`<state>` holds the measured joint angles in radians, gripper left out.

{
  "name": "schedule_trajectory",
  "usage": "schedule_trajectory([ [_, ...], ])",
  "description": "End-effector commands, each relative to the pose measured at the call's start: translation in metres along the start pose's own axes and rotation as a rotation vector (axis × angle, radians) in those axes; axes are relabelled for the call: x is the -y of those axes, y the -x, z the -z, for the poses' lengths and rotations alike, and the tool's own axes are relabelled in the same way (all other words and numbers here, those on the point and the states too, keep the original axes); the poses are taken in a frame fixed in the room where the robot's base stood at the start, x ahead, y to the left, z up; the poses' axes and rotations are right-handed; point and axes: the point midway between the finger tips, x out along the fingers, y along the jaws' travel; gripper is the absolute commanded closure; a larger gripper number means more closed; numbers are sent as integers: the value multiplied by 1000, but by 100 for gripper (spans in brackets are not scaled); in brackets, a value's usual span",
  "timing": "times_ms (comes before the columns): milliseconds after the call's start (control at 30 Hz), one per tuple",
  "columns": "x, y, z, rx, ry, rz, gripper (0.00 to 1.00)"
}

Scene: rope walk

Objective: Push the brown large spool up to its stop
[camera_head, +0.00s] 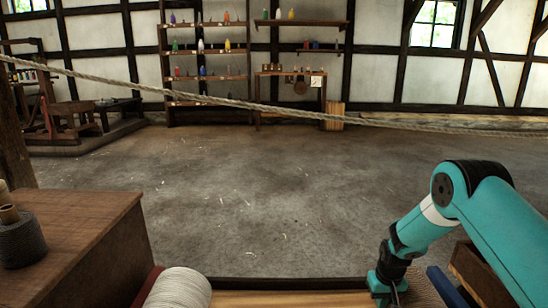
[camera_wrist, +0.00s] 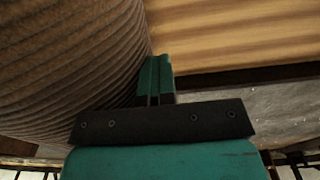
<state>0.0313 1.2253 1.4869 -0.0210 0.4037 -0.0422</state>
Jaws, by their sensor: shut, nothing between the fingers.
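The brown large spool (camera_head: 420,290) lies at the bottom right of the head view, partly hidden by my arm. In the wrist view its ribbed, wound side (camera_wrist: 65,50) fills the left. My gripper (camera_head: 387,298) is low at the spool's left side in the head view. In the wrist view my gripper (camera_wrist: 153,62) has its two teal fingers closed together with nothing between them. They are right beside the spool's side; whether they touch it I cannot tell. I cannot tell for certain which part is the stop.
A pale wooden board (camera_head: 290,299) runs between the brown spool and a cream spool (camera_head: 180,289) with a red piece (camera_head: 147,287) beside it. A dark blue piece (camera_head: 447,287) and a wooden box (camera_head: 478,272) are at right. A wooden bench (camera_head: 85,235) stands left. The floor beyond is open.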

Motion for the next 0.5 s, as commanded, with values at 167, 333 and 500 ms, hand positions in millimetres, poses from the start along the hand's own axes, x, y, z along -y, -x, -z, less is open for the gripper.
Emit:
schedule_trajectory([
  [167,-26,-26,-22,47,-29,-24,100],
  [333,-35,-26,-22,47,-29,-23,100],
  [500,-44,-26,-22,48,-29,-23,100],
])
